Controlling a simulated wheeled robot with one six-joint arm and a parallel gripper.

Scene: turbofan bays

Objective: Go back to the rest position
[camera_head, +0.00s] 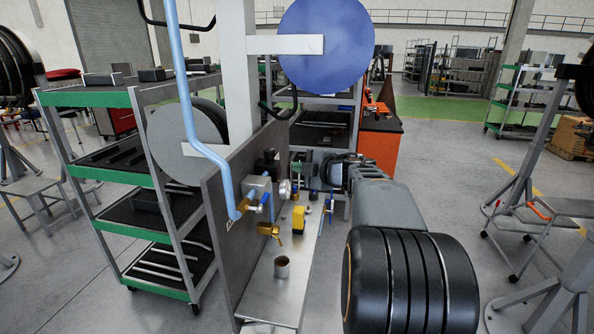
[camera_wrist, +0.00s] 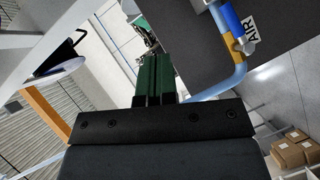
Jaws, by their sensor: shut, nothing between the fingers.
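My gripper (camera_wrist: 155,65) shows in the wrist view as two dark green fingers closed together, with nothing between them. In the head view my arm reaches in from the lower right, and its wrist end stands beside the right side of the grey panel (camera_head: 226,225), above the metal shelf (camera_head: 275,285).
The light blue pipe (camera_head: 186,110) bends down to brass and blue valves on the panel. A yellow block (camera_head: 299,217) and a small metal cup (camera_head: 281,267) stand on the shelf. A green-edged rack (camera_head: 110,205) is at left; a wheeled stand (camera_head: 535,235) is at right.

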